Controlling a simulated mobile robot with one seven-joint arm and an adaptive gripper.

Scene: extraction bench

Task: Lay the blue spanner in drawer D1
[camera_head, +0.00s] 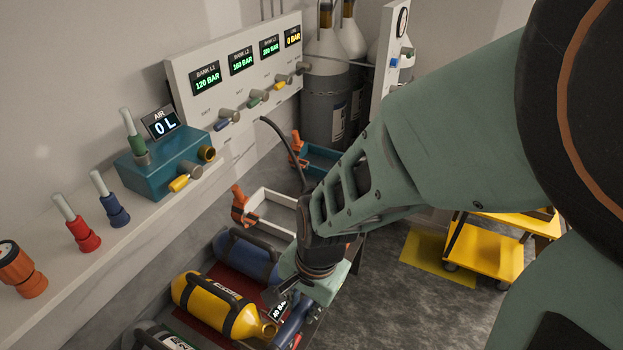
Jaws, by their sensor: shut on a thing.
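My gripper (301,306) is at the bottom centre, pointing down beside the valve end of a yellow cylinder. It is shut on a blue object (292,328), seen only in part; I cannot tell from its shape whether it is the spanner. A small display reading 40 BAR (279,310) shows between the gripper and the yellow cylinder; what it belongs to is unclear. I see no drawer marked D1.
The yellow cylinder (205,303) and a blue cylinder (247,256) lie side by side under the arm. White (270,204) and teal (320,158) open boxes stand behind. A shelf with a teal AIR unit (157,172) runs left. A yellow cart (487,252) stands right, with floor between.

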